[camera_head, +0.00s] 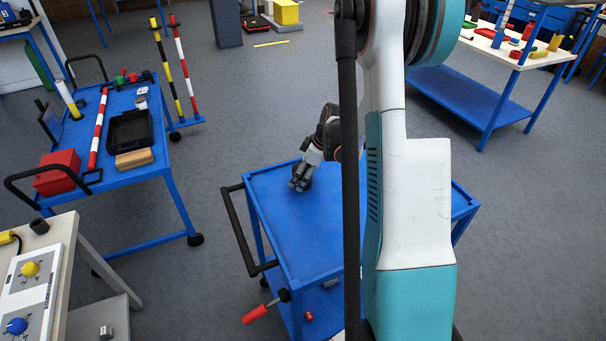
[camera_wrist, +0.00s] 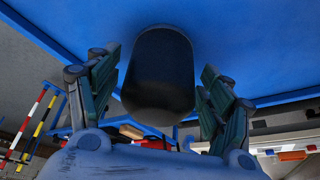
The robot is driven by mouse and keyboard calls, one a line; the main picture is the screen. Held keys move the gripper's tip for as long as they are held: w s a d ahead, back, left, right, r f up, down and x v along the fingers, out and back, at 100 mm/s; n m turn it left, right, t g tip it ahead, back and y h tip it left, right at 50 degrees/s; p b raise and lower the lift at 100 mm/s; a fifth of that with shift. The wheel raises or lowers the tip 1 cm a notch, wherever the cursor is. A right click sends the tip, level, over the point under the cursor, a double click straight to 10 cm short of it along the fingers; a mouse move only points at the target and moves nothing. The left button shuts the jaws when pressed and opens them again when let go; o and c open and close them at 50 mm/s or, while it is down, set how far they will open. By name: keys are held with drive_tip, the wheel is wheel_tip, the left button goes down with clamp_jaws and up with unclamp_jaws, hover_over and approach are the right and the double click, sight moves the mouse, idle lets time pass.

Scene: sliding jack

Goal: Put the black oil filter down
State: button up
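The black oil filter (camera_wrist: 158,75) is a dark cylinder between the two fingers of my gripper (camera_wrist: 160,85) in the wrist view. A narrow strip of blue shows between the filter and each finger, so the fingers look open around it and apart from it. In the head view my gripper (camera_head: 299,183) is low over the left rear part of the blue cart top (camera_head: 310,235). The filter (camera_head: 305,183) is a small dark shape at the fingers there, partly hidden by them. It appears to rest on the cart top, but its contact with the surface is hidden.
The cart top in front of my gripper is clear. A black handle (camera_head: 236,225) runs along its left side. Another blue cart at left carries a black tray (camera_head: 130,131), a red box (camera_head: 58,172) and a striped pole (camera_head: 98,128). A workbench (camera_head: 500,50) stands at back right.

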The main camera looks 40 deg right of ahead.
drive_tip(key=p+v, duration=0.4)
drive_tip(key=v, duration=0.8)
drive_tip(key=shift+d+r, duration=0.1)
